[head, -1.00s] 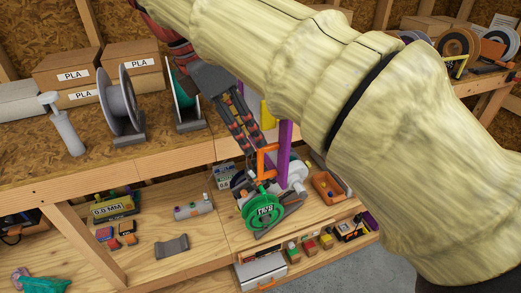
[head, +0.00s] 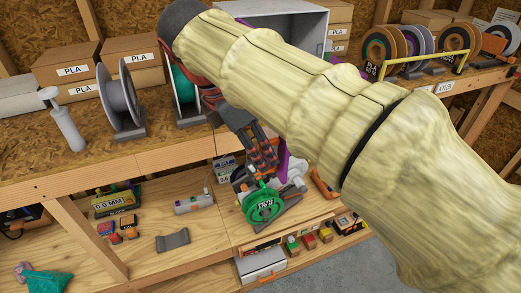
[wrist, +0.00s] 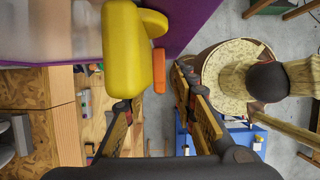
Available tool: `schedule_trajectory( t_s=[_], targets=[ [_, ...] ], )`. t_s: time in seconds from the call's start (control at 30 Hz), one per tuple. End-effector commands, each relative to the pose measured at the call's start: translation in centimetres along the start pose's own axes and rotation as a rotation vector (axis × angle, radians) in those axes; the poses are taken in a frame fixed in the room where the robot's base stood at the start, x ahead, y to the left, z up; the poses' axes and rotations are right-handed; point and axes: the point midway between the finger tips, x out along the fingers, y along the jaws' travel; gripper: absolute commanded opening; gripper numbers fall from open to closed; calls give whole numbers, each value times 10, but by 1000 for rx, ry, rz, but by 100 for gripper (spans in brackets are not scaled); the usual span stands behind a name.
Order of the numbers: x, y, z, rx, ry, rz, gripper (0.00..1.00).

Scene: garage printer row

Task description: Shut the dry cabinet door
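The dry cabinet (head: 285,10) is a grey box at the back of the bench in the head view. Its visible front is open, and my arm covers much of it. A purple door edge (head: 281,163) shows beside my gripper (head: 265,162); most of the door is hidden.
Spools (head: 119,95) and PLA boxes (head: 73,62) stand on the bench left of my arm. A green spool (head: 264,206) and small tools lie on the lower shelf beneath my gripper. More spools (head: 415,42) stand at the right. Grey floor (head: 345,270) is clear in front.

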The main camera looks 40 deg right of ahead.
Motion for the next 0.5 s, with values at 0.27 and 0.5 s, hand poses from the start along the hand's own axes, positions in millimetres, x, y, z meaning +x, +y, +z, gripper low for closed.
schedule_trajectory(
  t_s=[0.27, 0.5],
  targets=[
    [0, 0, 0, 0, 0, 0, 10],
    [0, 0, 0, 0, 0, 0, 0]
  ],
)
